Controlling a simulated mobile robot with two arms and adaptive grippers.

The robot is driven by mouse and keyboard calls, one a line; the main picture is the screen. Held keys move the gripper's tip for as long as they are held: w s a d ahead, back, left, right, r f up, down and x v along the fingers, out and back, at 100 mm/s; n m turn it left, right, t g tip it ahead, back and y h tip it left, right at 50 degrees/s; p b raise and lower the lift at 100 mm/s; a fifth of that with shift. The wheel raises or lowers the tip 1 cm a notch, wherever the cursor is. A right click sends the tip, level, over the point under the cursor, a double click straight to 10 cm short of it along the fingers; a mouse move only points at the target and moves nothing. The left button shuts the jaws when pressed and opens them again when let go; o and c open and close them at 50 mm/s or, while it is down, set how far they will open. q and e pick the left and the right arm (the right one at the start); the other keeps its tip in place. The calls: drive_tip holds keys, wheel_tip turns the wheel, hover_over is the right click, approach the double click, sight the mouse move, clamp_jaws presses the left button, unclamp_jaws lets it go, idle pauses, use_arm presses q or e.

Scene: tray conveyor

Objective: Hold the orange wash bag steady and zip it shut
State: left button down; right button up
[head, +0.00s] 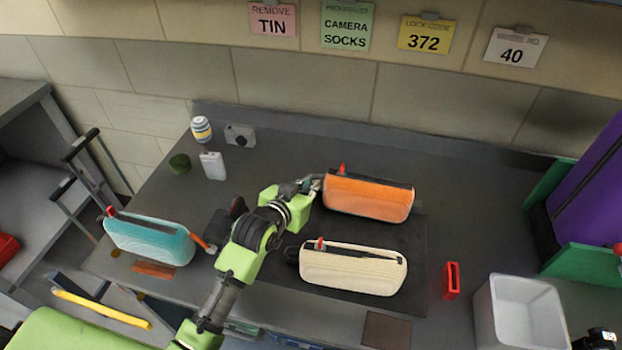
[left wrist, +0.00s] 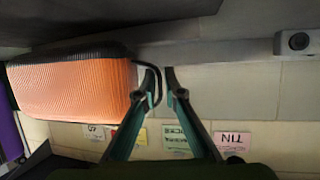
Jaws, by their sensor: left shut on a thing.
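The orange wash bag (head: 368,198) stands on the dark mat, with a dark strip along its top and a red zip pull (head: 342,169) at its left end. I cannot tell how far the strip gapes. My left gripper (head: 314,185) is at the bag's left end. In the left wrist view, the bag's orange ribbed side (left wrist: 72,88) fills the left, and a thin black loop (left wrist: 157,72) at its end runs between the fingertips (left wrist: 161,74). The gripper is shut on this loop.
A cream bag (head: 350,272) stands in front of the orange one, a teal bag (head: 150,242) at left. A red item (head: 451,281) and a white bin (head: 524,318) are at right. A white box (head: 213,166) and striped jar (head: 201,129) stand back left. The table right of the orange bag is clear.

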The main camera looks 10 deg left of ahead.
use_arm(q)
drive_tip(key=shift+f, duration=0.75)
drive_tip(key=shift+f+b, duration=0.3)
drive_tip(key=shift+b, duration=0.05)
drive_tip(key=c, duration=2.3)
unclamp_jaws()
drive_tip(key=shift+f, duration=0.15)
clamp_jaws()
